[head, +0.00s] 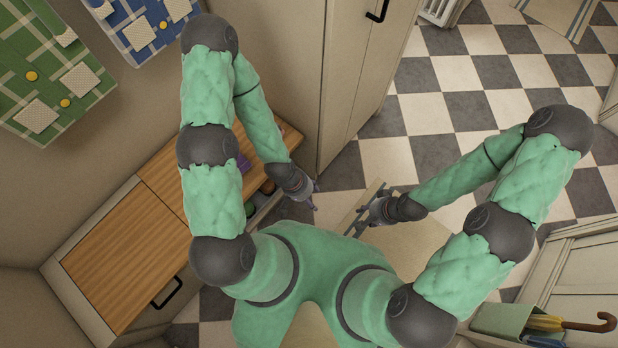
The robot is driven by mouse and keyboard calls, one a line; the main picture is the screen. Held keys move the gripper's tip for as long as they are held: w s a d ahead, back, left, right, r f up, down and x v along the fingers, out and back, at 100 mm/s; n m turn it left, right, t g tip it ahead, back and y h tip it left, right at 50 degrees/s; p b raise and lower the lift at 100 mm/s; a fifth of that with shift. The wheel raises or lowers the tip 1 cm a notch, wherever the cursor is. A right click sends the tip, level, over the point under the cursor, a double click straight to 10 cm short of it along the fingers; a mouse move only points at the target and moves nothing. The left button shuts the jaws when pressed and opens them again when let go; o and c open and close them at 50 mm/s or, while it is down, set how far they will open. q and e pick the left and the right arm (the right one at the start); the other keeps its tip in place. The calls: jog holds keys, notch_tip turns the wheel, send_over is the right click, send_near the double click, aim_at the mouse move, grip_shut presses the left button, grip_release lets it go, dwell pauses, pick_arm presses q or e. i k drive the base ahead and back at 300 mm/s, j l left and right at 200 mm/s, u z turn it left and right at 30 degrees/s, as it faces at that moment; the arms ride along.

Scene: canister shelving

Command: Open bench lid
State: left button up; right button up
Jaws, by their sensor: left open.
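The bench (60,290) stands at the left against the wall, with a wooden top (128,250) split by a seam into sections. The front wooden section lies flat. A black handle (167,293) is on the bench front. My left arm crosses over the bench and hides part of its top. My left gripper (313,196) is open and empty, just right of the bench's far part. My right gripper (364,211) is right of it, over the floor side, small in view; its jaws are unclear.
Dark and green items (267,187) show at the bench's right side, partly hidden by my arm. A tall cabinet (345,70) with a black handle stands behind. The checkered floor (450,100) is open to the right. An umbrella (570,323) sits in a box at bottom right.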

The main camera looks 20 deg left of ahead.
aim_at(131, 256)
jog(key=u, duration=3.5)
jog(key=k+j, duration=0.25)
jog(key=k, duration=0.15)
jog(key=k+j, duration=0.25)
jog(key=k, duration=0.15)
jog(key=i+l, duration=0.2)
jog(key=i, duration=0.2)
